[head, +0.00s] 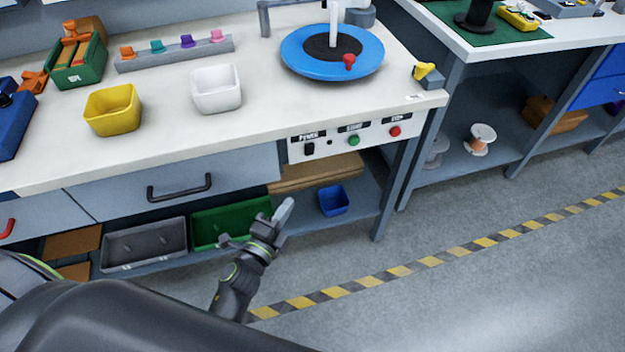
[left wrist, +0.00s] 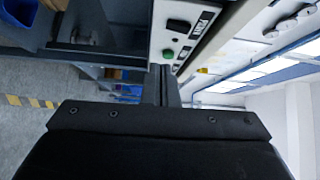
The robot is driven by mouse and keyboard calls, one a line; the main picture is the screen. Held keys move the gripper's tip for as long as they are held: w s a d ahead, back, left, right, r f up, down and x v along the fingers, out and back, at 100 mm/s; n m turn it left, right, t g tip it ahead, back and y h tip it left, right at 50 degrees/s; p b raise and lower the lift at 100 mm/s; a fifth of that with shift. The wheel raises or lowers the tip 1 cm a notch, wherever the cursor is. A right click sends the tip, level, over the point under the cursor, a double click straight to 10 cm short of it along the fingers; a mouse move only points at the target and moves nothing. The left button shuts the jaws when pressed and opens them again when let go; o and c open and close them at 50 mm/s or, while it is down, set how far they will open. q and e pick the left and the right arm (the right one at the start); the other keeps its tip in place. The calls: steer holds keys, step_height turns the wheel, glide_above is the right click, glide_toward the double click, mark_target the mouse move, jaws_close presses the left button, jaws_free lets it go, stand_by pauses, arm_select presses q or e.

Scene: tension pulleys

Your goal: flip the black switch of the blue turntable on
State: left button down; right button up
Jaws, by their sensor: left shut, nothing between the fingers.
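The blue turntable (head: 300,62) sits on the white bench with a black centre, a white post and a red knob. Its white control panel (head: 323,143) is on the bench front. The black switch (head: 309,149) is at the panel's left end, under the POWER label; it also shows in the left wrist view (left wrist: 178,25). A green button (head: 354,140) and a red button (head: 394,131) are to its right. My left gripper (head: 284,212) is shut and empty, below and in front of the panel, apart from the switch. My right gripper is not in view.
A drawer with a black handle (head: 180,187) is left of the panel. A lower shelf holds a green bin (head: 215,221), a grey bin (head: 146,243) and a blue bin (head: 334,201). A yellow bin (head: 113,109) and a white bin (head: 216,89) stand on the bench. Floor to the right is clear.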

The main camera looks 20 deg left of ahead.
arm_select(q)
steer(key=r, duration=0.1)
steer(key=d+r+m, duration=0.1)
steer(key=m, duration=0.1)
steer(key=shift+s+d+r+t+h+b, duration=0.2)
steer(key=shift+d+r+t+h+b, duration=0.1)
steer(key=shift+r+t+h, duration=0.1)
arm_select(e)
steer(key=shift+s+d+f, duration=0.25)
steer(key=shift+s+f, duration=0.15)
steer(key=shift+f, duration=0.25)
arm_select(q)
steer(key=shift+a, duration=0.1)
glide_toward(318, 142)
steer(key=d, duration=0.3)
steer(key=w, duration=0.1)
steer(key=w+a, duration=0.2)
steer(key=w, duration=0.1)
steer(key=shift+a+r, duration=0.1)
steer(key=shift+r, duration=0.1)
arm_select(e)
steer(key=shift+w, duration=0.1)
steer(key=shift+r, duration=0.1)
